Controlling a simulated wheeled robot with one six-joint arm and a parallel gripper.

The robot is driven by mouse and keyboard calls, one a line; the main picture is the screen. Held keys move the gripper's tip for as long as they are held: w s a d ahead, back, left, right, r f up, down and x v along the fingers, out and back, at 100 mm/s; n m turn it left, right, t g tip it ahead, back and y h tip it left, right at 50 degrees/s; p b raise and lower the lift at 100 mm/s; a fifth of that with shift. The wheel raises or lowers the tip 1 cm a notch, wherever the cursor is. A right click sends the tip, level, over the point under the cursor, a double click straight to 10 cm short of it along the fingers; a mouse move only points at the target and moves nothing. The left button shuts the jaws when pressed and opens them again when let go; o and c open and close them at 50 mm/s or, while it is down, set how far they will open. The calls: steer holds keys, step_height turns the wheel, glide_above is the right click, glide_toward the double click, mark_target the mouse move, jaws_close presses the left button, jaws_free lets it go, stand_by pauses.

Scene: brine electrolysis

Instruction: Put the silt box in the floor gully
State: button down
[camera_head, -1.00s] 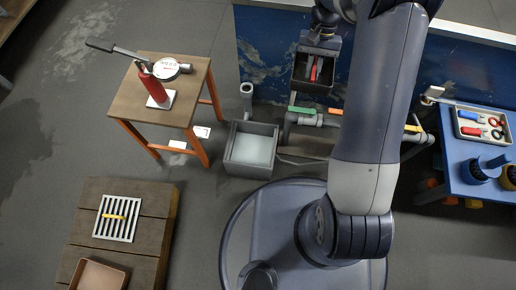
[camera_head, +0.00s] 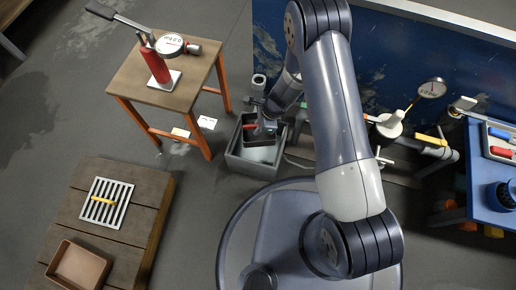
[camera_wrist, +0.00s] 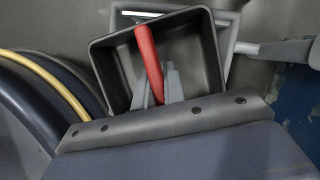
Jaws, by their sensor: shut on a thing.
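The silt box is a dark open box (camera_head: 258,141) with a red handle. My gripper (camera_head: 266,128) is shut on that handle. In the wrist view, the fingers (camera_wrist: 158,88) close on the red handle and the box (camera_wrist: 110,73) hangs below them, looking empty. The floor gully (camera_head: 234,165) is a grey square basin with a pale bottom. The box is over the far part of its opening, and pale bottom shows on the near side. Part of the gully rim (camera_wrist: 228,45) shows beyond the box, slightly turned against it. I cannot tell whether the box is below the rim.
A pipe stub (camera_head: 259,82) stands behind the gully. A wooden table (camera_head: 183,95) with a red pump and gauge is at left. A low wooden platform (camera_head: 140,215) holds a grating (camera_head: 112,190) and a brown tray (camera_head: 80,264). Pipework (camera_head: 400,140) and a blue table (camera_head: 480,175) are at right.

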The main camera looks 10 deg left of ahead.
step_height(320, 180, down, 16)
steer(key=b, duration=0.6)
steer(key=shift+f, duration=0.15)
steer(key=c, duration=1.9)
jaws_free()
steer(key=shift+c, duration=0.2)
steer(key=o, duration=0.5)
steer(key=shift+c, duration=0.2)
steer(key=p+v, duration=0.4)
steer(key=v, duration=0.8)
steer(key=shift+p, duration=0.4)
